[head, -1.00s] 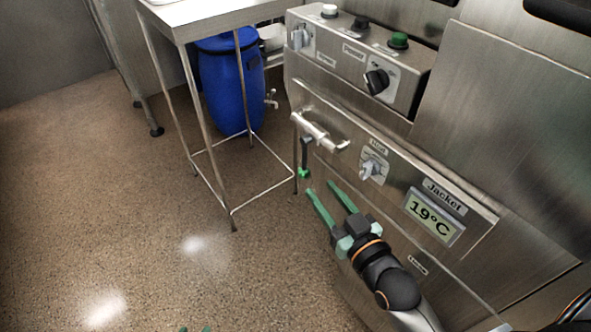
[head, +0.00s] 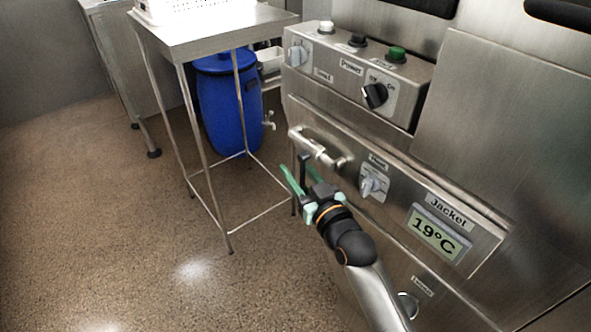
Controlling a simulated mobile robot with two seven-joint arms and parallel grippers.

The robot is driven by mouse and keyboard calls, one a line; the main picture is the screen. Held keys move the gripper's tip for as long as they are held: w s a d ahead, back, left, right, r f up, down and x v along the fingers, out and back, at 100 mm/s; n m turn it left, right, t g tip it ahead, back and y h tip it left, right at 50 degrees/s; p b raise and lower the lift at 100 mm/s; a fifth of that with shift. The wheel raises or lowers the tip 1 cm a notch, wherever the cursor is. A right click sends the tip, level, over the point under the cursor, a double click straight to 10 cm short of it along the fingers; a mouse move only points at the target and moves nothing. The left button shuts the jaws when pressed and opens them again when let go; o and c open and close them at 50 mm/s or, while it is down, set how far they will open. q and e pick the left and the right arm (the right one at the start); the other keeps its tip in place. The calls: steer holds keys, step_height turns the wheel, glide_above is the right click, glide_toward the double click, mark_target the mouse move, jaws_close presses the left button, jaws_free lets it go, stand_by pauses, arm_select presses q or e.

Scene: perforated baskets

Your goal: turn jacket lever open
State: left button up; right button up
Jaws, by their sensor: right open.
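A metal valve pipe (head: 318,147) sticks out from the left part of the steel machine front. A dark lever (head: 304,162) hangs down below it; its lower end is hidden by my gripper. My right gripper (head: 294,172) is open, with its green fingers pointing up at the lever. The fingertips are close around or beside the lever; I cannot tell whether they touch it. The Jacket display (head: 439,234) reads 19°C. My left gripper is not in view.
A grey knob (head: 373,183) and the control box (head: 352,75) with a black switch and buttons are near the valve. A steel table (head: 205,38) with a white perforated basket (head: 190,8) stands left, a blue barrel (head: 229,105) behind its legs. Floor at lower left is clear.

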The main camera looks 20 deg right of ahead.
steer(key=shift+w, duration=0.45)
jaws_close()
stand_by(1.2)
